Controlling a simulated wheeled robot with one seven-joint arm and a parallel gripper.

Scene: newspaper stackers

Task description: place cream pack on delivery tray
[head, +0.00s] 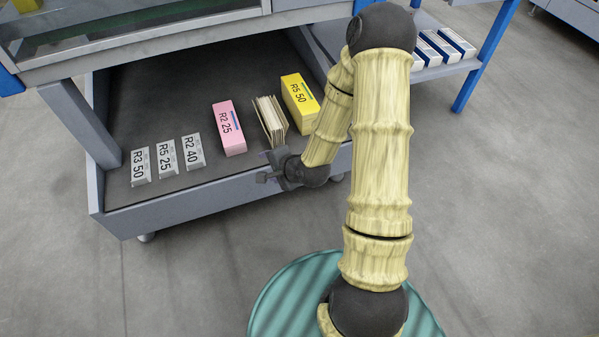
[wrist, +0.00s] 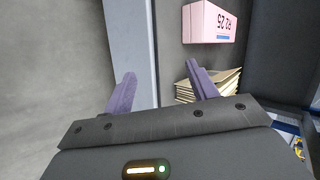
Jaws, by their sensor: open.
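The cream pack (head: 270,120), a bundle of cream sheets, stands in a dark low-walled tray between a pink pack and a yellow pack. It also shows in the wrist view (wrist: 228,82), partly hidden behind the right finger. My gripper (head: 266,167) is open and empty at the tray's front wall, just in front of the cream pack. In the wrist view the two purple fingers (wrist: 162,74) are spread apart, with the grey wall between them. I cannot tell which surface is the delivery tray; no label shows.
A blue-legged shelf (head: 455,68) with blue-and-white boxes (head: 440,47) stands at right. A glass-topped counter (head: 150,42) overhangs the tray's back.

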